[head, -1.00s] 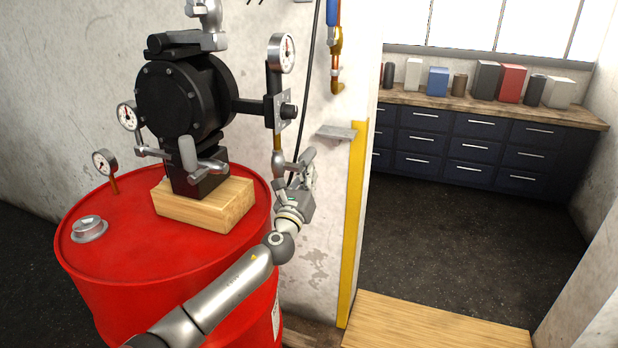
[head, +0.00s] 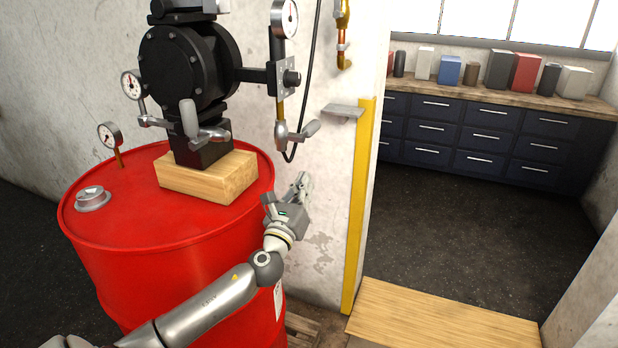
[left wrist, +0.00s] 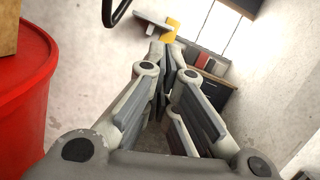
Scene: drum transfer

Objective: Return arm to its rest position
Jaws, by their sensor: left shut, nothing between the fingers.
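My left arm comes in from the bottom left in the head view. Its gripper (head: 301,183) stands to the right of the red drum (head: 165,222), in front of the pale wall and apart from the valve handle (head: 297,134) above it. In the left wrist view the two fingers (left wrist: 167,55) meet at the tips with nothing between them. The drum's rim also shows at the left edge of that view (left wrist: 30,85). My right gripper is in neither view.
A black pump (head: 185,62) with gauges stands on a wooden block (head: 207,178) on the drum. A metal ledge (head: 343,111) juts from the wall by a yellow edge strip (head: 360,205). Blue drawers (head: 480,140) stand in the room beyond, with open floor before them.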

